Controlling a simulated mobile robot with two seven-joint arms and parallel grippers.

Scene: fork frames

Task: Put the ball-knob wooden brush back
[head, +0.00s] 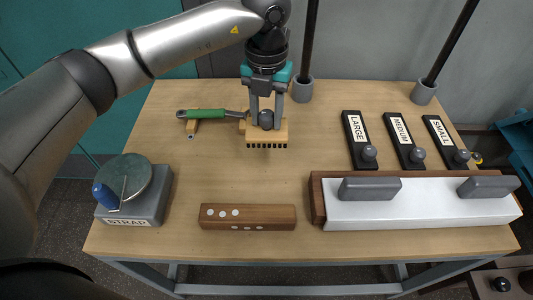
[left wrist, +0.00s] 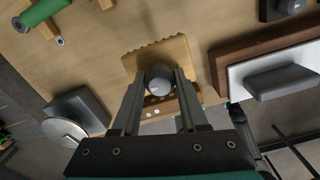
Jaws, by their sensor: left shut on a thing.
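The ball-knob wooden brush (head: 281,133) is a light wooden block with a row of dark teeth or bristles along its front edge and a grey ball knob on top. It is at the back middle of the table in the head view. My left gripper (head: 266,118) points down from above, with its two fingers shut on the ball knob. In the left wrist view the fingers (left wrist: 160,88) flank the knob, and the scalloped edge of the brush (left wrist: 140,62) shows beyond. I cannot tell whether the brush touches the table. My right gripper is not in view.
A green-handled tool (head: 205,114) lies just left of the brush. A brown block with white dots (head: 275,215) lies at the front. A STRAP device (head: 150,210) stands left, a white slab (head: 420,212) right, and LARGE, MEDIUM and SMALL holders (head: 355,130) behind it. The table middle is clear.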

